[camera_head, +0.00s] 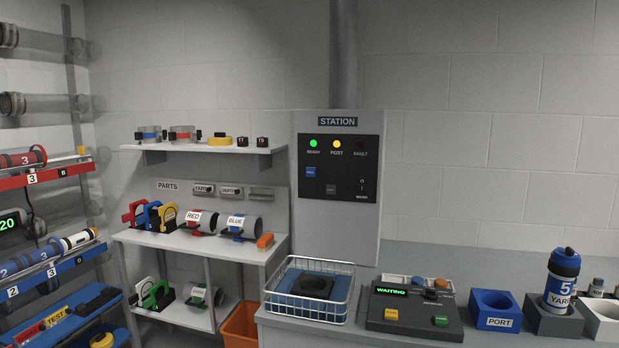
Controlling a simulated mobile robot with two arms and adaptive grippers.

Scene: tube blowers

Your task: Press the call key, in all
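The grey station cabinet (392,180) stands on the wall side of the counter, with a black panel (345,150) on its front. A small blue key (311,171) sits at the panel's left, under the lit green READY lamp (313,143). Its white lettering is too small to read surely, so I cannot confirm it is the call key. The POST lamp (337,144) glows yellow and the FAULT lamp (361,146) is dark. A console (414,326) on the counter shows WAITING in green and has several coloured buttons. Neither gripper shows in the head view.
Parts shelves (184,243) and tube racks (50,259) fill the left.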

